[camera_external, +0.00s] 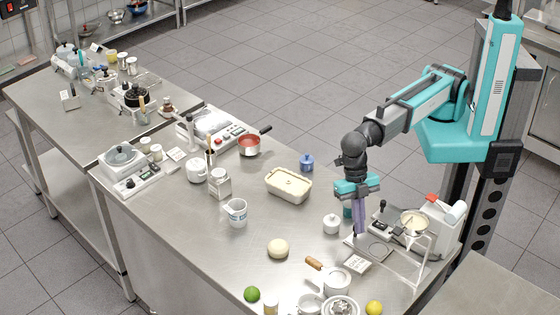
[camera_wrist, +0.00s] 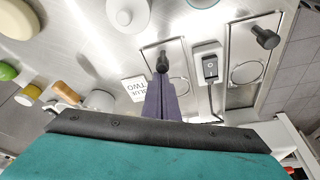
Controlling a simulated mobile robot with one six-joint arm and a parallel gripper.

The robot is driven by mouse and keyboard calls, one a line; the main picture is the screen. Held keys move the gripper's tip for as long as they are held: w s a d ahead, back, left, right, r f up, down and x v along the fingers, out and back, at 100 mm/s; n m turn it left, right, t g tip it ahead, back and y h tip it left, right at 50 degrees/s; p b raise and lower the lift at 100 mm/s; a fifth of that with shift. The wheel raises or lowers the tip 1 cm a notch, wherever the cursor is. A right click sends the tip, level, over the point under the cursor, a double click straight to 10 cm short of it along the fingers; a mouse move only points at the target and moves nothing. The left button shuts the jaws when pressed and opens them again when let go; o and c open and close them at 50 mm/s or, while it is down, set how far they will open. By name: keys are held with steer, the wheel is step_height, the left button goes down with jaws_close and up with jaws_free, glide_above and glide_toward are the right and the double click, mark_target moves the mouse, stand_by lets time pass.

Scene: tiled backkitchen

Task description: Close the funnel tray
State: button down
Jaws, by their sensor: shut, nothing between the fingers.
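The funnel (camera_external: 415,221) is a pale bowl in a white stand at the right end of the bench. A flat metal tray (camera_external: 376,251) with a ring-shaped opening juts out toward the left in front of that stand. It also shows in the wrist view (camera_wrist: 176,48), with an upright black knob (camera_wrist: 163,61) near its outer end. My gripper (camera_external: 357,234) points down with its purple fingers shut and empty. In the wrist view the fingertips (camera_wrist: 160,78) appear right beside the knob; I cannot tell whether they touch it.
A second, similar plate (camera_wrist: 247,72) with a black knob (camera_wrist: 265,37) lies parallel, past a small switch box (camera_wrist: 210,66).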

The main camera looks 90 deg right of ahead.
mark_target(362, 249)
steer(key=shift+w+d, duration=0.25)
steer(key=shift+a, duration=0.1)
steer(key=shift+s+a, duration=0.15)
steer(key=shift+a, duration=0.3)
steer(key=a, duration=0.1)
steer(key=s+a, duration=0.1)
steer(key=a, duration=0.1)
steer(key=shift+s+a, duration=0.15)
steer(key=shift+a, duration=0.15)
steer(key=b+v, duration=0.2)
steer(key=v, duration=0.8)
steer(key=shift+d+b, duration=0.2)
steer(key=shift+b, duration=0.2)
steer(key=shift+s+r, duration=0.1)
